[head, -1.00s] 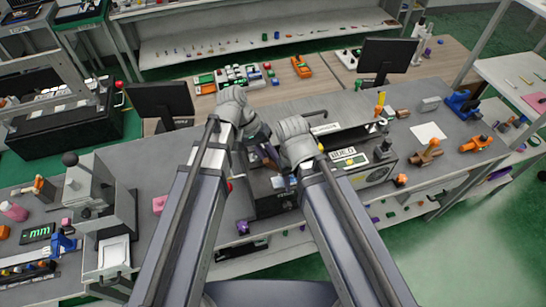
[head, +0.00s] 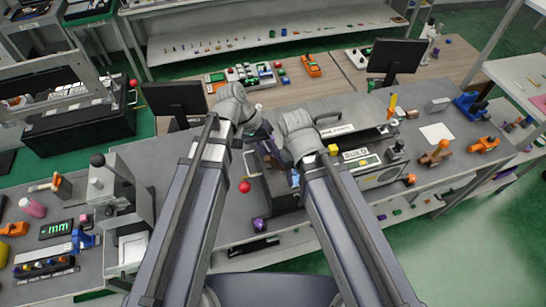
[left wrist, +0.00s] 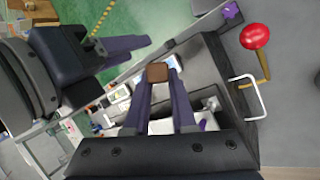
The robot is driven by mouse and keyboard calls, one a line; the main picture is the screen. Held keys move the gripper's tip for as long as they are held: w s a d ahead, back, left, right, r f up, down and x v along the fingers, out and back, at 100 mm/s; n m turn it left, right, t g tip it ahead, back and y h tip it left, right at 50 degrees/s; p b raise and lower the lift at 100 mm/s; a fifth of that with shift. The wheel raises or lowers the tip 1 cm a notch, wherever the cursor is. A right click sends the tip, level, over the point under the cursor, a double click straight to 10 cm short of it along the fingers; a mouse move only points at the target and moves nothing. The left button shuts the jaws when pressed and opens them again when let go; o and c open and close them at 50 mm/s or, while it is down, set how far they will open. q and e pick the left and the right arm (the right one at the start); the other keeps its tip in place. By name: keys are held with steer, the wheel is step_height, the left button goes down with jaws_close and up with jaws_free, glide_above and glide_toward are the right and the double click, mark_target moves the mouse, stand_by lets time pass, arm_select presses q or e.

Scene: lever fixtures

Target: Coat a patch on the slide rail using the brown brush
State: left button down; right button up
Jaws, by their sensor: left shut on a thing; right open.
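My left gripper (head: 266,130) is above the middle of the bench in the head view, its fingers mostly hidden by its arm. In the left wrist view its two purple fingers are shut on a small brown block-shaped piece, which I take as the brown brush (left wrist: 157,72). My right gripper (head: 292,162) is open, lower and to the right, over the dark open box-like fixture (head: 262,205). Its dark purple finger shows at the upper left of the left wrist view (left wrist: 124,48). I cannot make out the slide rail for certain.
A red ball knob (head: 245,186) on a lever stands beside the dark fixture, left of my right gripper. Two monitors (head: 175,102) stand behind. A grey lever press (head: 112,195) is on the left. Orange fixtures and a white sheet (head: 436,133) lie on the right.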

arm_select(q)
step_height(320, 180, up, 4)
steer(key=p, duration=0.3)
steer(key=shift+a+f, duration=0.1)
steer(key=shift+s, duration=0.1)
stand_by(0.8)
